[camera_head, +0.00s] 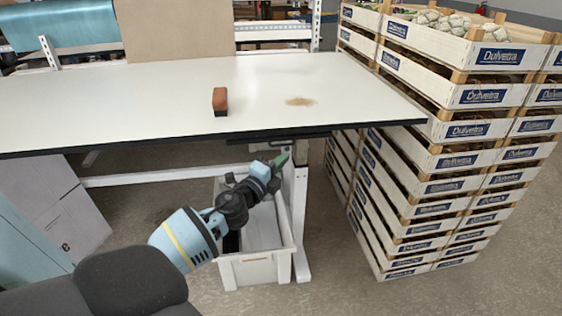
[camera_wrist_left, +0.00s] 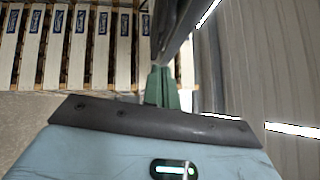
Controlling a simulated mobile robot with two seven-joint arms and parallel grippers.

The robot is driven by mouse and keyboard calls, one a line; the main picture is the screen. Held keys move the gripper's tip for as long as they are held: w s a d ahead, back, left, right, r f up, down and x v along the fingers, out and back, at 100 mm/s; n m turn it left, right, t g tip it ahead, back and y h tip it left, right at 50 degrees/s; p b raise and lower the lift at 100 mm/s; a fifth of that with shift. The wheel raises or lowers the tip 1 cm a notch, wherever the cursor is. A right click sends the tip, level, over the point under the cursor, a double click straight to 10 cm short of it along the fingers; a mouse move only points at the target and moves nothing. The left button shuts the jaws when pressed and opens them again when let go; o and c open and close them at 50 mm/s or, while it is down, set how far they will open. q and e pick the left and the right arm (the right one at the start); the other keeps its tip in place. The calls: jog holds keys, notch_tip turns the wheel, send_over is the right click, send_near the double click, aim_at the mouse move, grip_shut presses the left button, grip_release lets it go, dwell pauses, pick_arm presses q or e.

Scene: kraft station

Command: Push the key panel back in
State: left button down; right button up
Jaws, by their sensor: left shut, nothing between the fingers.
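The key panel (camera_head: 262,141) is a thin dark strip just below the table's front edge in the head view. How far it sticks out is hard to tell. In the left wrist view a dark bar at the top, likely the panel (camera_wrist_left: 178,28), runs past the fingertips. My left gripper (camera_head: 283,157) has green fingers, held shut and empty, just below and in front of the panel. The fingers also show closed together in the left wrist view (camera_wrist_left: 161,86). Whether they touch the panel is not clear. My right gripper is not in view.
The white table (camera_head: 130,95) carries a brown block (camera_head: 220,101) and a brown stain (camera_head: 300,101). A white bin (camera_head: 254,268) stands under it, below my left gripper. Stacked wooden crates (camera_head: 455,160) rise close on the right. A white table leg (camera_head: 301,225) stands beside the bin.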

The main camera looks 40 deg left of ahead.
pick_arm(q)
jog(key=s+d+f+b, duration=0.1)
jog(key=s, duration=0.9)
jog(key=shift+s+d+f, duration=0.2)
jog(key=shift+d+f, duration=0.1)
jog(key=shift+f, duration=0.05)
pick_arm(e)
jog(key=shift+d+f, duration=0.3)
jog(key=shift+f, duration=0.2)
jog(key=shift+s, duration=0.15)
